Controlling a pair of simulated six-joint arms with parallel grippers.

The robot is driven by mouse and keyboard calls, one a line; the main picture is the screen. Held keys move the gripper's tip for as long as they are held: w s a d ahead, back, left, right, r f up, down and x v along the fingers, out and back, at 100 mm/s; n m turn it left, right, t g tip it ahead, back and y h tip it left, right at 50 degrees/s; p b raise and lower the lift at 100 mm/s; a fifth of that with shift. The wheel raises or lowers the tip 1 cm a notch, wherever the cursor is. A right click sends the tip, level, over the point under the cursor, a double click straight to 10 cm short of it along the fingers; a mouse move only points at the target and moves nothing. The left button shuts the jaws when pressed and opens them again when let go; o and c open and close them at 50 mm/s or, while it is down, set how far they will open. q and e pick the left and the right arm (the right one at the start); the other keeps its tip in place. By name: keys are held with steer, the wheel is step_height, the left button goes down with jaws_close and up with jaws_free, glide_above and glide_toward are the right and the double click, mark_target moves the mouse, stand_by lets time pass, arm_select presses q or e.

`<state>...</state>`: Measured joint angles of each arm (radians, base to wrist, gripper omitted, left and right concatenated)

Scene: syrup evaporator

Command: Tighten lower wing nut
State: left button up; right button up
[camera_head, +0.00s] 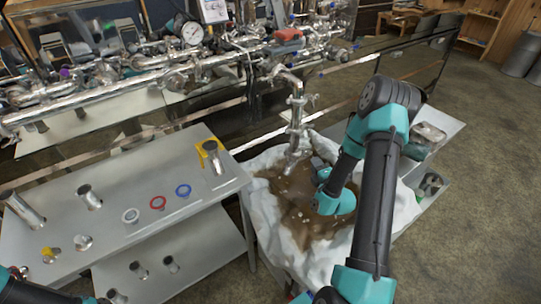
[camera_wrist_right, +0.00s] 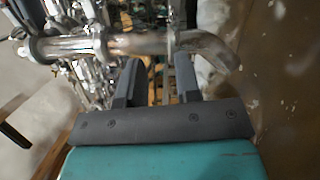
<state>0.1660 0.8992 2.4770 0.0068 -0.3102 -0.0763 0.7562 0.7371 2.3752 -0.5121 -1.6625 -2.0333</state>
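A shiny vertical pipe (camera_head: 297,115) with clamps hangs from the pipework and ends in a bent spout over the brown liquid. The wing nuts are too small to make out. In the right wrist view this pipe (camera_wrist_right: 120,44) runs across the top, with a clamp ring (camera_wrist_right: 172,32) near the fingertips and the curved spout (camera_wrist_right: 213,50) on the right. My right gripper (camera_wrist_right: 157,62) has its two dark fingers apart, pointing at the pipe near this clamp; I cannot tell if they touch it. In the head view my right wrist hides most of this gripper. Part of my left arm shows at the lower left; its fingers cannot be made out.
A white-lined tub (camera_head: 263,205) of brown liquid stands below the spout. The grey table (camera_head: 110,240) at left holds metal cups, a red ring (camera_head: 157,202), a blue ring (camera_head: 183,190) and a white ring (camera_head: 131,215). Pipework with a gauge (camera_head: 192,33) runs along the back.

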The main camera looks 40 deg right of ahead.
mark_target(306, 152)
steer(key=shift+s+f+g, duration=0.3)
steer(key=shift+s+f, duration=0.15)
steer(key=shift+f, duration=0.4)
steer(key=x, duration=0.7)
steer(key=shift+w+d, duration=0.15)
steer(key=shift+w, duration=0.1)
steer(key=shift+r, duration=0.1)
jaws_close()
